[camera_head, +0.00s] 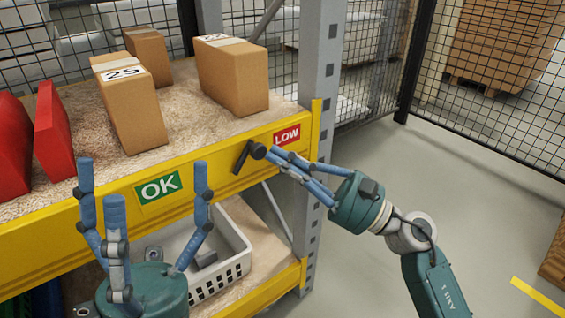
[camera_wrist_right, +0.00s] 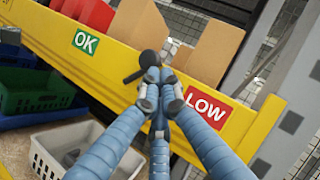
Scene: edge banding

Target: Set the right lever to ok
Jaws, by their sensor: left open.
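The black lever (camera_head: 243,157) with a round knob sits on the yellow shelf beam (camera_head: 225,168), between the green OK sign (camera_head: 158,188) and the red LOW sign (camera_head: 287,135), closer to LOW. My right gripper (camera_head: 273,154) has its blue fingers drawn together, with the tips at the knob. In the right wrist view the lever (camera_wrist_right: 134,75) shows just beyond the fingertips (camera_wrist_right: 153,80); whether they clasp it I cannot tell. My left gripper (camera_head: 143,175) is open and empty in front of the beam, near the OK sign, its fingers pointing up.
Cardboard boxes (camera_head: 232,76) and red bins (camera_head: 52,132) stand on the shelf above the beam. A white basket (camera_head: 232,262) sits on the lower shelf. A grey upright post (camera_head: 318,75) stands right of the LOW sign.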

